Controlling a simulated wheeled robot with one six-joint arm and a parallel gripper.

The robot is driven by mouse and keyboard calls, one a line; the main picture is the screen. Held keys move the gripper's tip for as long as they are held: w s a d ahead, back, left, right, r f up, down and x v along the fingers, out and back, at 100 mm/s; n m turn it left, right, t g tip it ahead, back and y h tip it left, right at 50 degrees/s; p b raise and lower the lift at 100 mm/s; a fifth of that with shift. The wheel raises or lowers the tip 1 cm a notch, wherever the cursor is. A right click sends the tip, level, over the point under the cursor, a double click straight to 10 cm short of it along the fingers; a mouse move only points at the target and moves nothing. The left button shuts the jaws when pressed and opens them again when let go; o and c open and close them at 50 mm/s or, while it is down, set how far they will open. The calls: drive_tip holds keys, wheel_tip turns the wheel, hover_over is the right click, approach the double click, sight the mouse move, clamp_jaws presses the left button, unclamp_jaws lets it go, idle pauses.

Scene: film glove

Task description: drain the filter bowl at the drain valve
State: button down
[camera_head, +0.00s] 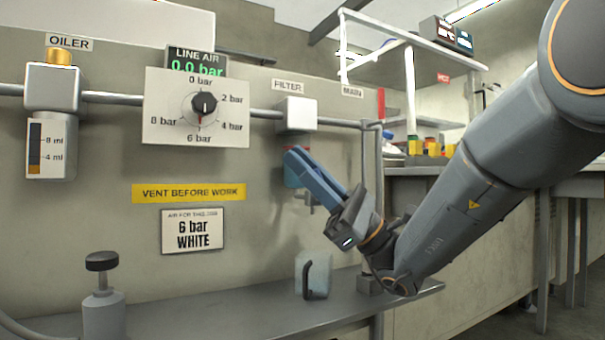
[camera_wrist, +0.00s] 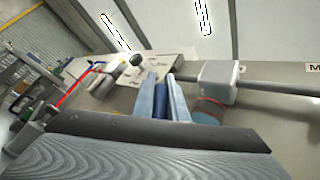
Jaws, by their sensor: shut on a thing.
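The filter's grey head (camera_head: 296,114) sits on the pipe under the FILTER label. Below it, the filter bowl (camera_head: 291,181) with a reddish band is mostly hidden behind my gripper. In the wrist view the bowl (camera_wrist: 207,112) hangs under the head (camera_wrist: 218,82), right of my fingers. A small grey fitting (camera_head: 307,198), perhaps the drain valve, shows just under the fingers. My gripper (camera_head: 293,160) reaches up and left across the bowl in the head view. In the wrist view its fingers (camera_wrist: 162,82) are shut on a dark blue thing (camera_wrist: 163,98) that I cannot identify.
A grey shelf (camera_head: 240,310) runs below, carrying a clear container with a dark handle (camera_head: 313,277) and a grey bottle with a black knob (camera_head: 103,300). The regulator dial (camera_head: 203,104) and the oiler (camera_head: 52,100) are at left. The line display (camera_head: 196,67) reads 0.0 bar.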

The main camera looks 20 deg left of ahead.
drive_tip(key=shift+w+m+t+y, duration=0.1)
drive_tip(key=shift+m+t+y, duration=0.2)
drive_tip(key=shift+t, duration=0.1)
idle(0.3)
drive_tip(key=c, duration=1.8)
unclamp_jaws()
